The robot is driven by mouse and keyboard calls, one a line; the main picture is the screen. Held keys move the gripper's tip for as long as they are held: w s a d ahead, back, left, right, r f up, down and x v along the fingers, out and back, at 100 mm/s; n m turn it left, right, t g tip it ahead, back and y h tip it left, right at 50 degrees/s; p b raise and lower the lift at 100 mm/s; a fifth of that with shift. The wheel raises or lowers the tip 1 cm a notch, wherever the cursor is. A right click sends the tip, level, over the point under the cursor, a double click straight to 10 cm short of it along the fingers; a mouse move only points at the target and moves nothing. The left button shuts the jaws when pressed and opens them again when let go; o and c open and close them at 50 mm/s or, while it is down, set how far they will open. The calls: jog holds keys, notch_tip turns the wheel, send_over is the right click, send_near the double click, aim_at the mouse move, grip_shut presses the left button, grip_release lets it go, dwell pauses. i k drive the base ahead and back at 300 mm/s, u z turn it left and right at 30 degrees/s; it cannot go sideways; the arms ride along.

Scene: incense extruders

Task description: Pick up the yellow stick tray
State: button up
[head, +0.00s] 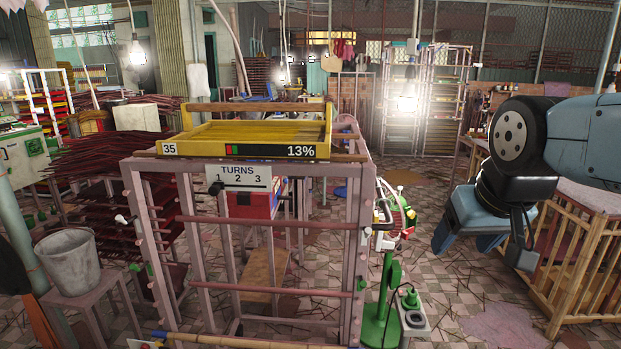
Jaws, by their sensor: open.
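The yellow stick tray (200,149) lies flat on top of a pinkish wooden rack in the middle of the head view. Its front wall carries a "35" label, a small red and green mark and "13%" on a dark strip. A brown bar runs along its back edge. My gripper (484,252) hangs at the right, well apart from the tray and to its right. It is blue with dark parts, points downward, and its jaws are open with nothing seen between them.
The rack (270,224) has pegs and a "TURNS 1 2 3" sign (238,177). A green stand (388,300) is at its right foot. A bamboo crate (580,270) stands below my arm. A grey bucket (68,262) sits on a stool at left. Tiled floor between rack and crate is mostly open.

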aim_at(261, 138)
jog(key=z, duration=0.3)
jog(key=i, duration=0.15)
jog(key=z, duration=2.75)
jog(key=k, duration=1.15)
jog(key=u, duration=0.45)
